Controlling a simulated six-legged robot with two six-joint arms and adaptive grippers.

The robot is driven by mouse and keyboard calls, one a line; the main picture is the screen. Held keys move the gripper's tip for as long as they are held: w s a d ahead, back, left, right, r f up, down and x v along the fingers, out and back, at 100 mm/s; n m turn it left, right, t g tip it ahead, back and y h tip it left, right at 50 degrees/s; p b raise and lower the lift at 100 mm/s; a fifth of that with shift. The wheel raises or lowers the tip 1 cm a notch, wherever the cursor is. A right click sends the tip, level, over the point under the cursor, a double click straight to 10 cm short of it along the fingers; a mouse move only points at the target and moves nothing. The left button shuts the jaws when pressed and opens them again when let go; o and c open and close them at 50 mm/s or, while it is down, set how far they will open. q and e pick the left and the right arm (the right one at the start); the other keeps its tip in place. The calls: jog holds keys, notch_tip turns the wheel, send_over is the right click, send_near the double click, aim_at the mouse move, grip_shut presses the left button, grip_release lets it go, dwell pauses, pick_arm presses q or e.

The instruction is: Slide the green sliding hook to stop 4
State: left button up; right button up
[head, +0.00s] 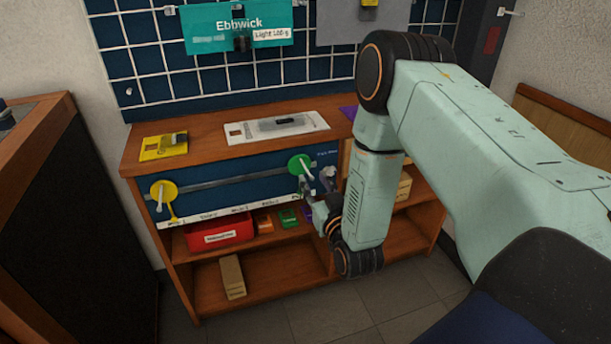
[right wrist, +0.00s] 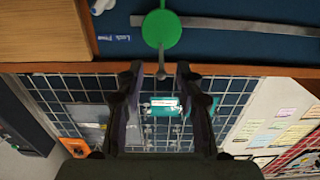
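The green sliding hook (head: 300,166) is a green disc with a light peg, on the grey rail (head: 235,177) of the blue front panel, toward the rail's right end. A white strip with small, unreadable stop labels (head: 208,216) runs below. My right gripper (head: 318,190) is just right of and below the green disc. In the right wrist view the green disc (right wrist: 161,29) is beyond the fingertips, and its grey peg (right wrist: 161,70) is between the two spread fingers of the right gripper (right wrist: 158,74), with gaps on both sides. My left gripper is out of view.
A yellow hook (head: 164,191) is at the rail's left end. A yellow plate (head: 150,153) and a white plate (head: 308,128) lie on the bench top. A red bin (head: 220,234) and small blocks are on the shelf below. My right arm hides the bench's right part.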

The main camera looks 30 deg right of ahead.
jog(key=shift+b+x, duration=0.65)
jog(key=shift+x, duration=1.7)
jog(key=shift+a, duration=0.15)
grip_shut()
